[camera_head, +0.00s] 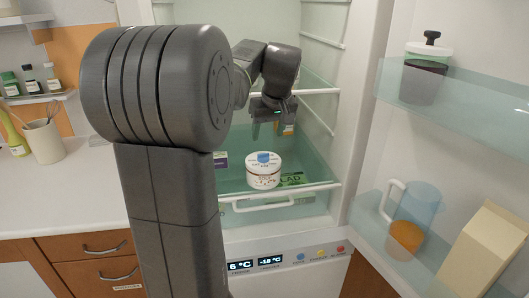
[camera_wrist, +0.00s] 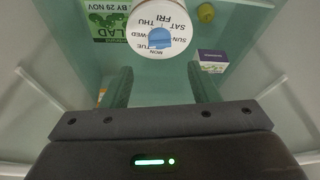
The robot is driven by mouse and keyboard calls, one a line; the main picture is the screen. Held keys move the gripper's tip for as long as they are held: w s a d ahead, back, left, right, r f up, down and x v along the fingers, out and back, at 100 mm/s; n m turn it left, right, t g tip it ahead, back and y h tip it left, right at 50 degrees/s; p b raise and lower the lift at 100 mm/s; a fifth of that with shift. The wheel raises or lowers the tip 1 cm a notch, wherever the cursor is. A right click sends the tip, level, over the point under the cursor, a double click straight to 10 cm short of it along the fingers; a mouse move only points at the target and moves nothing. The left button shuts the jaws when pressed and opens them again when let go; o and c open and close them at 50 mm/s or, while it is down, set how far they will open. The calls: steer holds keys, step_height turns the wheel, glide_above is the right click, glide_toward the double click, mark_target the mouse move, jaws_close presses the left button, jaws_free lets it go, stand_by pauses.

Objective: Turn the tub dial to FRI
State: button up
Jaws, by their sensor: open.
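A white round tub (camera_head: 263,178) with a blue dial (camera_head: 264,157) on its lid stands on a glass shelf inside the open fridge. In the wrist view the lid (camera_wrist: 178,14) shows day names in a ring around the blue dial (camera_wrist: 159,38). MON is on the side nearest my gripper, and FRI is on the far side. I cannot tell clearly which day the dial marks. My gripper (camera_head: 274,112) is open, above the shelf, near the tub. Its two fingers (camera_wrist: 161,80) are apart, with nothing between them; the dial is beyond their tips.
A green salad pack (camera_wrist: 108,24) and a white and purple box (camera_wrist: 212,60) lie near the tub. A small yellow-green item (camera_wrist: 206,12) is also close. The open fridge door at right holds a jar (camera_head: 424,80), a jug (camera_head: 415,215) and a carton (camera_head: 482,250).

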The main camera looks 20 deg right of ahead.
mark_target(264, 157)
steer(key=x, duration=0.9)
steer(key=c, duration=1)
